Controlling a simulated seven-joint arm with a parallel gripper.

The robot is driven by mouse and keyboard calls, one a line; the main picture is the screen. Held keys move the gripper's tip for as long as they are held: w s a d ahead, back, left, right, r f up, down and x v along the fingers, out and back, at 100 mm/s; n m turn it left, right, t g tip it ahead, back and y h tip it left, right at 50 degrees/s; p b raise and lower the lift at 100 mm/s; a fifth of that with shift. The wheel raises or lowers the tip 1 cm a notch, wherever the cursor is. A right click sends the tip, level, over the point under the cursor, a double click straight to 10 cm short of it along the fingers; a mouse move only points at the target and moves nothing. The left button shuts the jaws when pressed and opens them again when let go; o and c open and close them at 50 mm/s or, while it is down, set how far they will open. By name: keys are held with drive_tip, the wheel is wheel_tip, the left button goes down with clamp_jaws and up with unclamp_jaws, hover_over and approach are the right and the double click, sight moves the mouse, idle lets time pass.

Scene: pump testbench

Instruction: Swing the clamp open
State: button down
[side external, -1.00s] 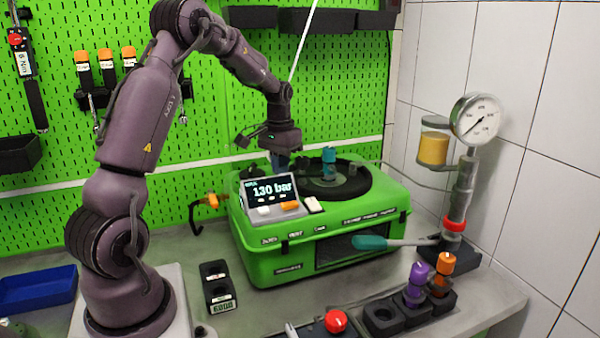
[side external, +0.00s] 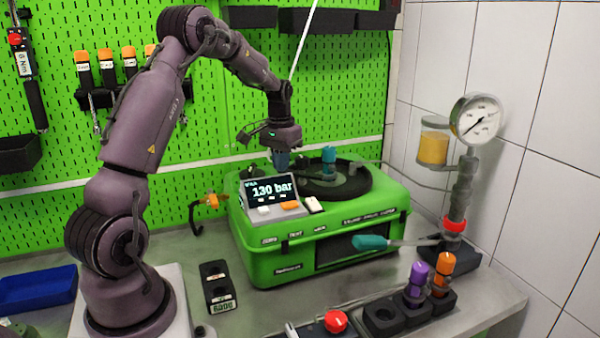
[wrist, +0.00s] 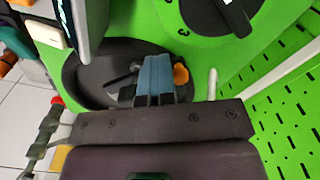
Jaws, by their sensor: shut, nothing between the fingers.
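My gripper (side external: 281,166) points down above the back left of the green case, behind the display. Its blue fingers are shut with nothing between them; in the wrist view (wrist: 155,72) they are pressed together over a round black plate. The black plate (side external: 362,185) sits on the case top with a teal fitting (side external: 329,160) standing on it. In the wrist view a small orange part (wrist: 181,74) shows right beside the fingers and a dark lever-like piece (wrist: 122,80) at their left. I cannot tell for certain which part is the clamp, or whether the fingers touch anything.
The display (side external: 272,193) reads 130 bar on the green case (side external: 265,262). A gauge (side external: 476,119) and hand pump with a teal-handled lever (side external: 370,242) stand at right. Sockets with a purple (side external: 416,277) and an orange-topped fitting (side external: 441,268) are in front.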

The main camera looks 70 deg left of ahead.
drive_tip(key=shift+s+a, duration=0.5)
drive_tip(key=shift+a, duration=0.05)
drive_tip(key=shift+w+a, duration=0.65)
drive_tip(key=shift+a, duration=0.3)
drive_tip(key=shift+w+a+f, duration=0.1)
drive_tip(key=shift+w+a, duration=0.1)
drive_tip(key=shift+w, duration=0.05)
drive_tip(key=shift+s+r, duration=0.2)
drive_tip(key=shift+r, duration=1.05)
drive_tip(key=shift+w+d+r, duration=0.1)
drive_tip(key=shift+d+r, duration=0.05)
drive_tip(key=shift+r, duration=0.5)
drive_tip(key=shift+d+r, duration=0.15)
drive_tip(key=shift+r, duration=0.45)
drive_tip(key=shift+d+r, duration=0.1)
drive_tip(key=shift+r, duration=2.05)
